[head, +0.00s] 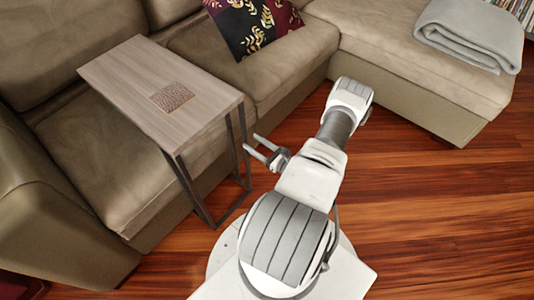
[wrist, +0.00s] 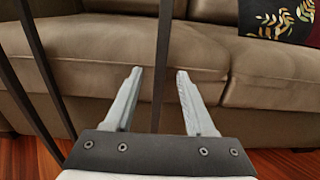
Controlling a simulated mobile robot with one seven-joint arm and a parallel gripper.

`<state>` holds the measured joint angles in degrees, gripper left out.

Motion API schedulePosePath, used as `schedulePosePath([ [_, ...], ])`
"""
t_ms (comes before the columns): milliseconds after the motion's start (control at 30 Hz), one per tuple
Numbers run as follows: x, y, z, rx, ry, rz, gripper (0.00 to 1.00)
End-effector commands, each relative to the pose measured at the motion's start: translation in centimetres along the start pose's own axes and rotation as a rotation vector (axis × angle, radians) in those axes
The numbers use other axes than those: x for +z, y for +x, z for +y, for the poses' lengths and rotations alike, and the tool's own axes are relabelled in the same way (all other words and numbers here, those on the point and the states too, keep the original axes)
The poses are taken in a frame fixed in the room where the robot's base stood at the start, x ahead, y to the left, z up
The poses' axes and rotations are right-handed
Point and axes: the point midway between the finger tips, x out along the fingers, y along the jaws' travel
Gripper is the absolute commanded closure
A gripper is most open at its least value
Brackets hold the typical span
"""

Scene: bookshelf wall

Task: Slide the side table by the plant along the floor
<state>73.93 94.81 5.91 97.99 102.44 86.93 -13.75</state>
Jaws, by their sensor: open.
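The side table (head: 130,75) has a pale wood-look top and a dark metal frame, and stands at the sofa with its top over the seat. A brown textured square (head: 171,96) is on its top. My gripper (head: 251,144) is open and empty, right beside the table's right-hand legs, below the top's height. In the wrist view a dark upright table leg (wrist: 163,60) lines up with the gap between my open fingers (wrist: 157,75). I cannot tell whether it is between the fingertips or just beyond them. Another frame bar (wrist: 45,70) shows at the left. No plant is visible.
A brown sofa (head: 230,65) runs behind the table, with a chaise section (head: 400,55) at the right. A patterned cushion (head: 245,25) and a folded grey blanket (head: 470,35) lie on it. Open wooden floor (head: 440,200) is at the right.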

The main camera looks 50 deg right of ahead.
Motion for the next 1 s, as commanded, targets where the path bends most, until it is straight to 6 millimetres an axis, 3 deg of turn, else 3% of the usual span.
schedulePosePath([
  [200, -0.2, 4.4, 0.0, 0.003, -0.003, -0.001, 0.45],
  [400, -0.1, 7.0, 0.0, 0.002, -0.002, 0.0, 0.45],
  [867, 0.0, 8.0, -0.1, -0.001, -0.001, 0.001, 0.45],
  [1000, 0.0, 8.0, -0.1, 0.0, -0.001, 0.0, 0.68],
])
